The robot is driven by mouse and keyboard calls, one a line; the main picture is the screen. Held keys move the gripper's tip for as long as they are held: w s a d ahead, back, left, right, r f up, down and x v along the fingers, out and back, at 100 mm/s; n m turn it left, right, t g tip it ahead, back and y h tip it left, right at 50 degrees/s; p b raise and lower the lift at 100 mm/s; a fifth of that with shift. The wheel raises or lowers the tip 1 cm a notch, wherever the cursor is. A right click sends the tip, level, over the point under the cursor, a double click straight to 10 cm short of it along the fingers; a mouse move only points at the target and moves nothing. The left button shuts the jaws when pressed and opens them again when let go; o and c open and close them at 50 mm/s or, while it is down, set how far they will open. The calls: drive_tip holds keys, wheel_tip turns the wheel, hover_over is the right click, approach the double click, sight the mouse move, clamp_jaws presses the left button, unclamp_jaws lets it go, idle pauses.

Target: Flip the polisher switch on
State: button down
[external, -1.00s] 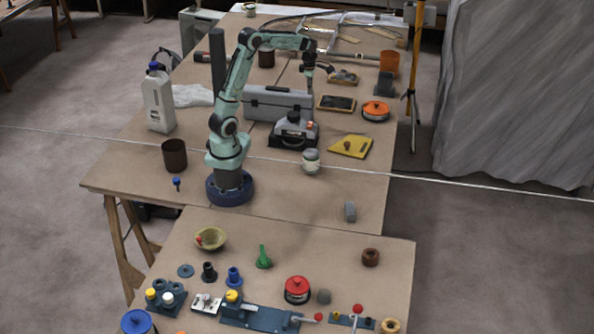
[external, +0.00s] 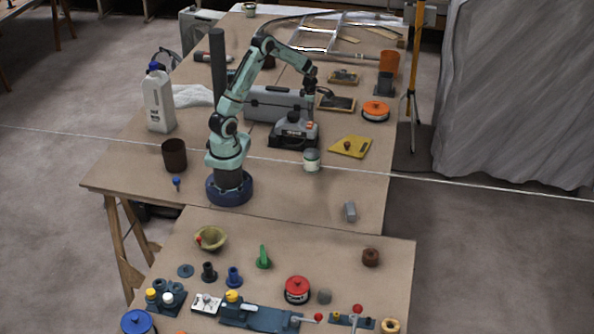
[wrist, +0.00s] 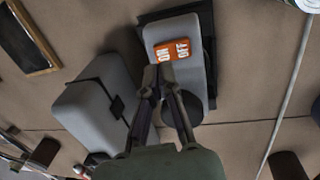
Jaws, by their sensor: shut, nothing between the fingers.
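The polisher (external: 290,132), grey on a black base, sits on the long table beside the grey case. In the wrist view the polisher (wrist: 188,28) has an orange rocker switch (wrist: 172,50) on top, marked ON and OFF. My gripper (external: 312,116) is shut and empty, low at the polisher's right rear side. In the wrist view the fingertips of my gripper (wrist: 159,74) appear just below the ON end of the switch. I cannot tell whether they touch it, or which side of the rocker is down.
The grey case (external: 268,103) stands close behind the polisher. A pale jar (external: 312,160), a yellow board (external: 351,147) and an orange round container (external: 376,110) lie to the right. A dark framed slate (external: 338,103) lies behind.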

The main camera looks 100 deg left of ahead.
sight(311, 123)
drive_tip(key=shift+a+f, duration=0.15)
drive_tip(key=shift+f, duration=1.2)
drive_tip(key=shift+a+f+h, duration=0.2)
drive_tip(key=shift+f+h, duration=0.1)
drive_tip(key=shift+h, duration=0.1)
drive_tip(key=shift+d, duration=0.2)
drive_tip(key=shift+d+r, duration=0.3)
drive_tip(key=shift+d, duration=0.35)
wheel_tip(311, 123, up, 14)
drive_tip(key=a, duration=0.2)
